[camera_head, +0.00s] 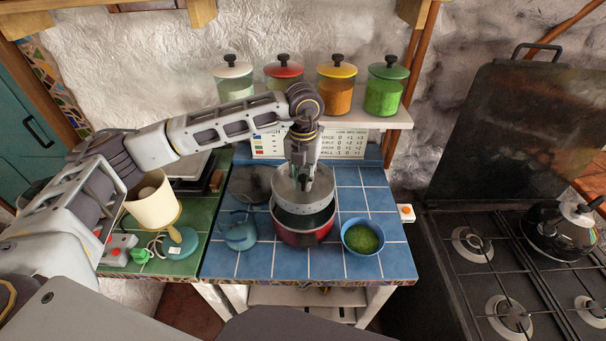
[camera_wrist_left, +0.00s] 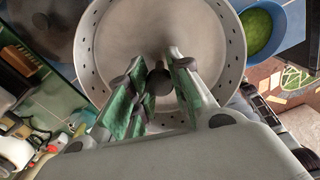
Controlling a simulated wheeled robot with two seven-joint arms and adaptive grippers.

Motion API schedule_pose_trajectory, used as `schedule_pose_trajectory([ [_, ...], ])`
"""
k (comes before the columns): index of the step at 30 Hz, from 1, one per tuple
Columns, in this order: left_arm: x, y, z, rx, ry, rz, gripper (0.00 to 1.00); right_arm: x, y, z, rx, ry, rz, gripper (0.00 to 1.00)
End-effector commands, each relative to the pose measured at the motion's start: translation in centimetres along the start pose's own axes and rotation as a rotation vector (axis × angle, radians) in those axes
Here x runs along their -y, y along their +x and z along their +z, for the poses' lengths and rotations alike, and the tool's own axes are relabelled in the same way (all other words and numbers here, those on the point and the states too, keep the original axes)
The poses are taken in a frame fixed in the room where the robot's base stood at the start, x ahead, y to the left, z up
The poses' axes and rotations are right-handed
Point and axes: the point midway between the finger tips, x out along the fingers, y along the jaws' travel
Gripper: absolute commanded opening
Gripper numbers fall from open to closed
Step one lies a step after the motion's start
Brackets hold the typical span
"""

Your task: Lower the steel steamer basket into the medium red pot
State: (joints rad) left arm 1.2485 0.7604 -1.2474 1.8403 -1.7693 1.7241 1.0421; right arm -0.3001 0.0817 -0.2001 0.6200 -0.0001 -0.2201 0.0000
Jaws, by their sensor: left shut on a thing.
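The steel steamer basket (camera_head: 303,204) is a grey round pan with a ring of small holes. It hangs level over the medium red pot (camera_head: 302,236), which stands on the blue tiled counter (camera_head: 346,268). In the head view the basket's lower edge overlaps the pot's mouth, and I cannot tell whether it is inside the rim. My left gripper (camera_head: 302,185) points down into the basket and is shut on its central knob. The left wrist view shows the fingers (camera_wrist_left: 158,85) on the dark knob (camera_wrist_left: 160,79) at the middle of the basket (camera_wrist_left: 125,40). My right gripper is not in view.
A blue bowl of green contents (camera_head: 362,237) stands right of the pot. A blue pot-like item (camera_head: 238,232) stands close on its left. A dark round lid or pan (camera_head: 251,182) lies behind. Lidded jars (camera_head: 337,90) line the shelf above. The stove (camera_head: 500,262) is at right.

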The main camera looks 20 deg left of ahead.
Motion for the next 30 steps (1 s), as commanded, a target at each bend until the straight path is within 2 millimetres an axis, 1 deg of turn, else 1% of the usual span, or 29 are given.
schedule_pose_trajectory([
  [7,-0.02,0.80,0.03,0.001,0.000,0.000,0.00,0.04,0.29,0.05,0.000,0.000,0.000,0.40],
  [21,-0.02,0.88,0.04,0.002,0.000,0.000,0.00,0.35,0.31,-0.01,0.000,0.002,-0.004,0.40],
  [30,0.01,1.19,0.02,0.002,0.000,0.000,0.00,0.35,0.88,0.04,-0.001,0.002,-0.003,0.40],
])
